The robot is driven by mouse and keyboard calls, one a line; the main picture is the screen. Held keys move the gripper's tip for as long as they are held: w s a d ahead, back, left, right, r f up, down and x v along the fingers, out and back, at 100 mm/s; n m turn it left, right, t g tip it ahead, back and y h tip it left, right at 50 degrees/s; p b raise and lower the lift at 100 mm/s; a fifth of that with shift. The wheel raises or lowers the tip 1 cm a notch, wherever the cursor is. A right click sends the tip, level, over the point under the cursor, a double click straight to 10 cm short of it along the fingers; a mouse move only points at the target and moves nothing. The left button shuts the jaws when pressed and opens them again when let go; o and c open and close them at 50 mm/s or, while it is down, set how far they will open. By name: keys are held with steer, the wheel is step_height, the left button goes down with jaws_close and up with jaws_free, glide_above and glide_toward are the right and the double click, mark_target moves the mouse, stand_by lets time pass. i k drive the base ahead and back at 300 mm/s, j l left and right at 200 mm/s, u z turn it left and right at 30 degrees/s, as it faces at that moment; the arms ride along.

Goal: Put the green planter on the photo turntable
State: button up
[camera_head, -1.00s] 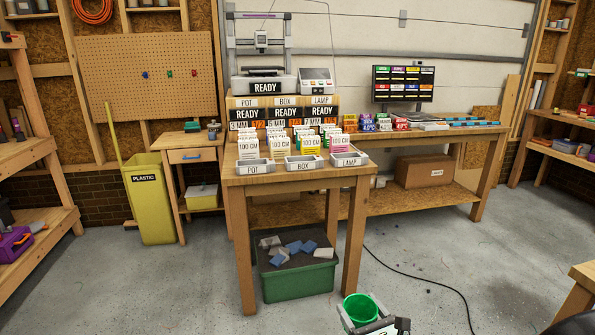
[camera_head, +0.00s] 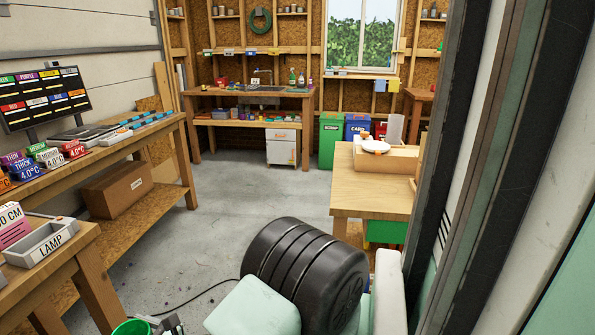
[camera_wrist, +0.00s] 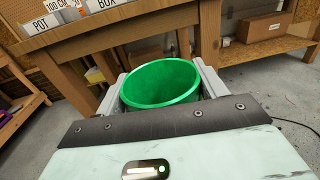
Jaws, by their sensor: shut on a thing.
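The green planter (camera_wrist: 150,90) is held between the two grey fingers of my gripper (camera_wrist: 160,84) in the wrist view, its round open top facing the camera. In the head view only a bit of the planter (camera_head: 132,327) shows at the bottom edge, beside part of my gripper (camera_head: 163,325).
The label table with the LAMP tray (camera_head: 42,243) stands at left, near my gripper. Open concrete floor (camera_head: 235,190) lies between. A black cable crosses it.

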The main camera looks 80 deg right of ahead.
mark_target(376, 144)
steer(key=z, duration=1.85)
